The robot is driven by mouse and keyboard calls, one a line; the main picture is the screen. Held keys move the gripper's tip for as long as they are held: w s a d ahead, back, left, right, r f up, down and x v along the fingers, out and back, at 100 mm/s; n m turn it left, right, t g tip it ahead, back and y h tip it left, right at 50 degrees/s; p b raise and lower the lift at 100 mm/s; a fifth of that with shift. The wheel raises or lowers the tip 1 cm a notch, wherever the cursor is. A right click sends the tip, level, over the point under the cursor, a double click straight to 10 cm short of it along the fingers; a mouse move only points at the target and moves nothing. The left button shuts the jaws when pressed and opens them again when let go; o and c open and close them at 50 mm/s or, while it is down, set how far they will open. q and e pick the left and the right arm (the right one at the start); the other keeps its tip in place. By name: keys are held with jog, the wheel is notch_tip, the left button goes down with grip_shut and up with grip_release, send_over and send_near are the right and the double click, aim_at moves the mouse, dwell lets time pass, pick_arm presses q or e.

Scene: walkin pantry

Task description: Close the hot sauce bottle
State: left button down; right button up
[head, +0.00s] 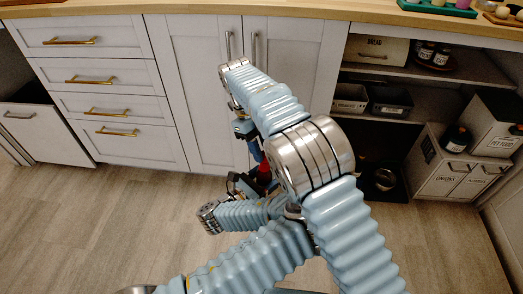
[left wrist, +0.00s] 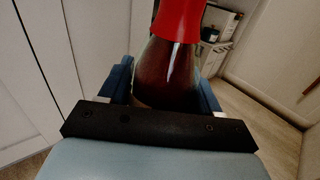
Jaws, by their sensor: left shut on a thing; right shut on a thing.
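The hot sauce bottle (left wrist: 168,75) has a dark red-brown body and a bright red upper part (left wrist: 180,18). It stands between the blue fingers of my left gripper (left wrist: 165,90), which is shut on its body. The bottle's top is cut off by the upper edge of the left wrist view. In the head view, a bit of red of the bottle (head: 265,168) shows between my arms. My right gripper (head: 250,147) is just above it, shut on what seems to be the cap, mostly hidden by the arm. I cannot tell whether cap and bottle touch.
White cabinet doors (head: 190,90) and a drawer stack (head: 110,100) stand close in front, under a wooden counter (head: 280,10). Open shelves (head: 440,65) with jars and bins are at the right. A pet food bin (head: 495,125) stands at the far right. The wood floor (head: 100,225) is clear at left.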

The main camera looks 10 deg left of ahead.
jog(key=m, duration=0.1)
jog(key=m+g+y, duration=0.1)
jog(key=m, duration=0.3)
jog(key=shift+w+d+f, duration=0.1)
jog(key=shift+d, duration=0.15)
jog(key=shift+m+g+y, duration=0.3)
jog(key=shift+m+y, duration=0.1)
jog(key=shift+m, duration=0.2)
jog(key=o, duration=1)
jog(key=shift+r, duration=0.25)
jog(key=shift+r, duration=2.15)
jog(key=shift+c, duration=0.4)
